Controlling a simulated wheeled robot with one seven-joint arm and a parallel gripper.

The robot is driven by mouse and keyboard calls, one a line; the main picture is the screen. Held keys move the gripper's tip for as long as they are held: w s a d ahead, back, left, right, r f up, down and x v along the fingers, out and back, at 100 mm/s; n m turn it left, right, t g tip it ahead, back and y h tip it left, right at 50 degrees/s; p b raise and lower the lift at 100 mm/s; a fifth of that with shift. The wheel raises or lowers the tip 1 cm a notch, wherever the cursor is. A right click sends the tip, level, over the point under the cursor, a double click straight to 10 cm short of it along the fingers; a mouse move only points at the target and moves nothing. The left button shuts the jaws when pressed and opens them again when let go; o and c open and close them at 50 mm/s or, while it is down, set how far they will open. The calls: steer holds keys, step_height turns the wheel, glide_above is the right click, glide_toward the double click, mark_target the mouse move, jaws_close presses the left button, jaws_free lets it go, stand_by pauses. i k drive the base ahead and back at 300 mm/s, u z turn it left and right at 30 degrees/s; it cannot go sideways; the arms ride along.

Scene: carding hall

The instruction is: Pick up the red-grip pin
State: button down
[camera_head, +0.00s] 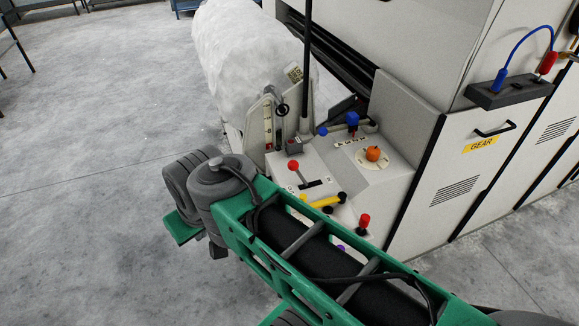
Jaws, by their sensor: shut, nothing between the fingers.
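A small upright piece with a red grip (364,220) stands in a dark base at the front right corner of the pale control panel (390,190); it fits the red-grip pin. Another red grip, on a plug (547,64) at the end of a blue cable, sits in a dark socket box (510,92) on the machine at right. My green arm crosses the lower middle and hides part of the panel's front edge. My gripper does not show in this view. I cannot see it near either red grip.
The panel also carries a red-ball lever (293,166), a yellow handle (326,201), an orange knob (373,153) and a blue-grip piece (352,119). A thin black post (306,60) rises behind it. A white fibre roll (240,60) lies behind.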

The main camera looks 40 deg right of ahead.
mark_target(364, 220)
steer(key=u, duration=1.75)
steer(key=k, duration=1.05)
steer(key=z, duration=0.95)
